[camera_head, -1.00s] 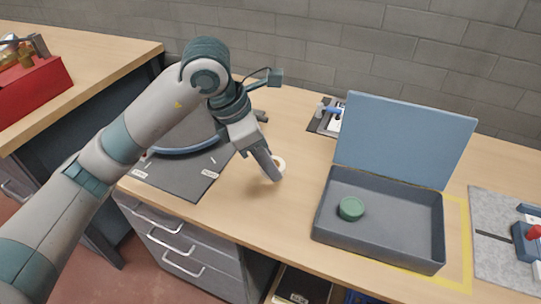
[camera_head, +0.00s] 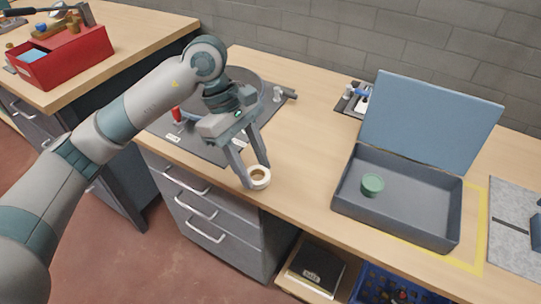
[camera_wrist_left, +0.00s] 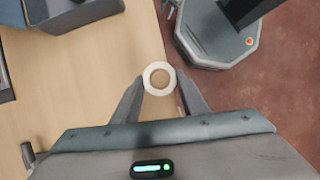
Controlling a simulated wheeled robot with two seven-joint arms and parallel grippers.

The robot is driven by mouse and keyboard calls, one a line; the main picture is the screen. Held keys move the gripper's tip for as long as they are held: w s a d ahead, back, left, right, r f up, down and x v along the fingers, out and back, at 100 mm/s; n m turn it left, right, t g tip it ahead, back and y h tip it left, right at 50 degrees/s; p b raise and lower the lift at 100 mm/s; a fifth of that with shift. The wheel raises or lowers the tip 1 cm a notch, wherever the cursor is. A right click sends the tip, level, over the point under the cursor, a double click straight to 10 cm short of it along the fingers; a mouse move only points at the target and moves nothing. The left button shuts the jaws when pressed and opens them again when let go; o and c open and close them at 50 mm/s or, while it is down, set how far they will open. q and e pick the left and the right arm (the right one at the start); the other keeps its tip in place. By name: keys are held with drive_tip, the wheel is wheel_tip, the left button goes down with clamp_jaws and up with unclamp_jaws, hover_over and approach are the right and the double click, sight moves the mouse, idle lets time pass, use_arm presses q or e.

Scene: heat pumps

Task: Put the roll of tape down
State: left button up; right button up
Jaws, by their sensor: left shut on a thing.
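A roll of tape (camera_head: 259,177), white with a tan core, is between the fingertips of my left gripper (camera_head: 256,175) near the front edge of the workbench. The left gripper is shut on it. In the left wrist view the roll (camera_wrist_left: 159,67) shows as a white ring between the two fingers (camera_wrist_left: 159,84), with the bench on one side and the floor close by. I cannot tell whether the roll touches the bench top. My right gripper is not in view.
An open grey-blue case (camera_head: 404,241) with a green round item (camera_head: 372,185) inside stands to the right. A dark mat (camera_head: 205,143) lies behind the gripper to the left. A red toolbox (camera_head: 66,60) is on the other bench. Bare wood (camera_head: 305,140) lies between gripper and case.

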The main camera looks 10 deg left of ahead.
use_arm(q)
drive_tip(key=s+a+f+m+g+y, duration=0.1)
drive_tip(key=s+a+f+m+y, duration=0.1)
drive_tip(key=a+m, duration=0.3)
drive_tip(key=s+a+f+m+g+y, duration=0.1)
drive_tip(key=s+a+f+m, duration=0.1)
drive_tip(key=a+m, duration=0.3)
drive_tip(key=shift+a+f+m+g+y, duration=0.3)
drive_tip(key=shift+a+f+m+y, duration=0.1)
drive_tip(key=shift+m, duration=0.8)
drive_tip(key=shift+s, duration=0.15)
